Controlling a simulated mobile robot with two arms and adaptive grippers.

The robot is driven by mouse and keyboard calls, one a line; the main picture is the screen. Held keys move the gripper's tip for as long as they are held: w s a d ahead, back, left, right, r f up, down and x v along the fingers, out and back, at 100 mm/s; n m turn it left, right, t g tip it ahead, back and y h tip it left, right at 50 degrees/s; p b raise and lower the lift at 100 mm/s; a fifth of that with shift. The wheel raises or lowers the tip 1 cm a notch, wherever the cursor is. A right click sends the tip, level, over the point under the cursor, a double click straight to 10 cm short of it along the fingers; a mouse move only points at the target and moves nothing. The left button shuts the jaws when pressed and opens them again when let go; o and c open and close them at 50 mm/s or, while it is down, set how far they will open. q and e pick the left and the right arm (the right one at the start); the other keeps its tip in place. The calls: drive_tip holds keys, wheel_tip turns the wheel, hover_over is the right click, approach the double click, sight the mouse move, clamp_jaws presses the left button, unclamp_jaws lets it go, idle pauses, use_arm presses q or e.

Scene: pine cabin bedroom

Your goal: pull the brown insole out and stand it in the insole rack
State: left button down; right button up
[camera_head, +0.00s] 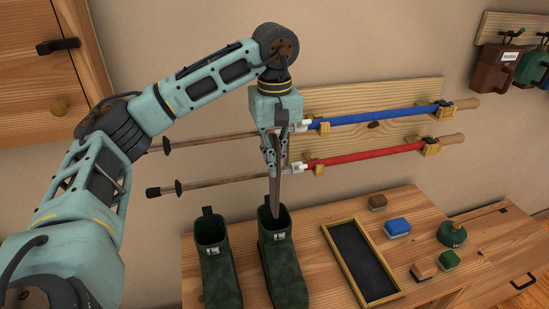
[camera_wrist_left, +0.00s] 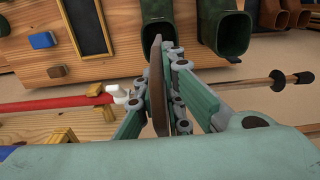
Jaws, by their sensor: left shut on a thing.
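My left gripper (camera_head: 271,158) is shut on the brown insole (camera_head: 273,188), which hangs upright from the fingers. In the left wrist view the insole (camera_wrist_left: 157,85) shows edge-on between the fingers (camera_wrist_left: 168,75). Its lower tip is at the opening of the right-hand green boot (camera_head: 277,262). I cannot tell whether the tip is just inside or just above the rim. A second green boot (camera_head: 218,270) stands to the left. I cannot make out an insole rack in either view. My right gripper is not in view.
A black tray with a wooden frame (camera_head: 328,230) lies right of the boots on the wooden bench. Several brushes and a green tin (camera_head: 452,234) are further right. Blue (camera_head: 375,116) and red (camera_head: 372,153) poles hang on the wall behind the gripper.

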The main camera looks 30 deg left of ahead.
sight(274, 135)
use_arm(q)
drive_tip(key=shift+r+p, duration=3.95)
drive_tip(key=shift+r, duration=1.45)
